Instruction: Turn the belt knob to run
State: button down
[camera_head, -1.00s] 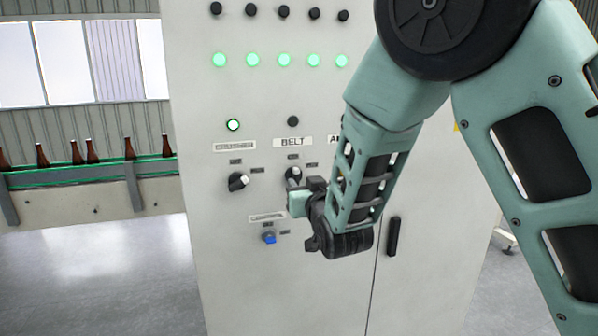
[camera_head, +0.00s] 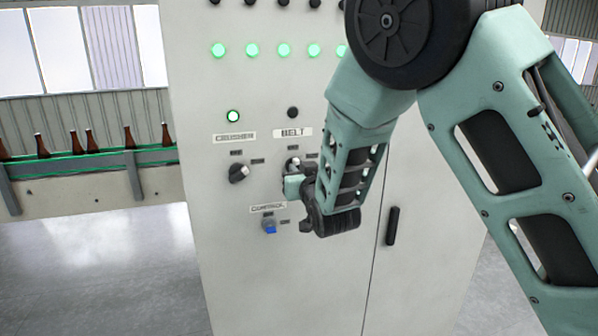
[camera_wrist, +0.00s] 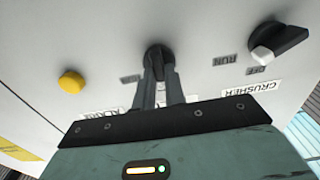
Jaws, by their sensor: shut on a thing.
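The belt knob (camera_head: 293,164) sits below the BELT label (camera_head: 292,132) on the grey cabinet, mostly hidden behind my gripper in the head view. In the wrist view the dark belt knob (camera_wrist: 158,56) lies between my gripper's fingers. My gripper (camera_wrist: 162,82) is shut on it, both fingers pointing at the panel. A RUN marking (camera_wrist: 225,60) shows beside the knob. The lamp under the green row above BELT (camera_head: 292,113) is dark. The knob's exact angle is hard to tell.
The crusher knob (camera_head: 239,173) is left of my gripper, with a lit green lamp (camera_head: 233,116) above it. A door handle (camera_head: 392,226) is at the right. Brown bottles (camera_head: 89,140) stand on a conveyor (camera_head: 90,203).

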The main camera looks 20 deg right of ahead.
jog(key=shift+f+m+b, duration=0.15)
jog(key=shift+m+b, duration=0.15)
jog(key=shift+b, duration=0.2)
jog(key=m+b, duration=0.3)
jog(key=b, duration=0.3)
jog(key=m+b, duration=0.4)
jog(key=b, duration=0.3)
jog(key=m+b, duration=0.4)
jog(key=b, duration=0.2)
jog(key=shift+d+f+b, duration=0.1)
jog(key=shift+d+b, duration=0.15)
jog(key=shift+b, duration=0.05)
jog(key=shift+m, duration=0.3)
jog(key=c, duration=1.5)
grip_release()
jog(key=shift+o, duration=0.2)
